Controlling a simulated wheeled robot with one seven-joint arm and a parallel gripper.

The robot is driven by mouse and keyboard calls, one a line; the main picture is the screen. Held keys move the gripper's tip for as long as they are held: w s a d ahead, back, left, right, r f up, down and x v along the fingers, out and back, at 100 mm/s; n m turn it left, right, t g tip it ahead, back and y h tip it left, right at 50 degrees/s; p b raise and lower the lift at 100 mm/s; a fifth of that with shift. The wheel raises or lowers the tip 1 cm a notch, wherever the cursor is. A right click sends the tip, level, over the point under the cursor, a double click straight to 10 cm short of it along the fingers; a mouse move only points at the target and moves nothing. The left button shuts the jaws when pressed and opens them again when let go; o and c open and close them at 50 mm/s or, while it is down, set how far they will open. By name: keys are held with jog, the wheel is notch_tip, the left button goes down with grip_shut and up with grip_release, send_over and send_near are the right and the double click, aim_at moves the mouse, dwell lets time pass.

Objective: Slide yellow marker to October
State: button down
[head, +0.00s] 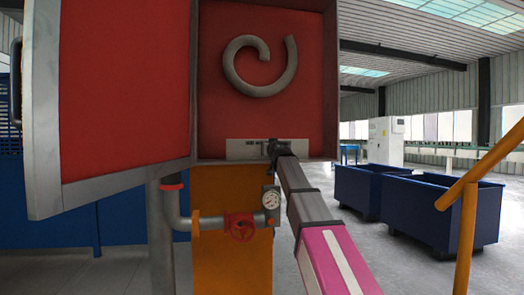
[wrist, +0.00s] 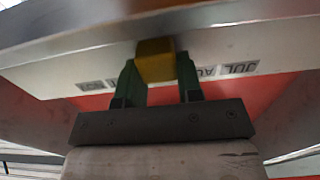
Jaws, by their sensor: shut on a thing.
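The yellow marker (wrist: 155,60) is a small block on the pale strip (wrist: 225,45) in the wrist view. My gripper (wrist: 158,82) has its green fingers on either side of the marker and is shut on it. Month labels show along the strip: JUL (wrist: 238,69) and a partly covered AU label (wrist: 207,72) right of the marker. Smaller labels (wrist: 90,87) at left are too blurred to read. My fingers and the marker hide the labels between. In the head view, my gripper (head: 274,149) is at the strip's right part (head: 240,150); the marker cannot be made out.
The strip lies along the bottom of an open red-lined cabinet (head: 222,105) with a grey curled hook (head: 262,65). Its door (head: 120,90) stands open at left. Below are a gauge (head: 270,199) and red valve wheel (head: 240,227). A yellow rail (head: 468,220) stands right.

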jog(key=d, duration=0.2)
jog(key=w+d, duration=0.1)
jog(key=d, duration=0.2)
jog(key=c, duration=0.8)
grip_release()
jog(key=shift+o, duration=0.2)
jog(key=s+d, duration=0.2)
jog(key=s, duration=0.8)
jog(key=shift+s, duration=0.3)
jog(key=shift+d, duration=0.1)
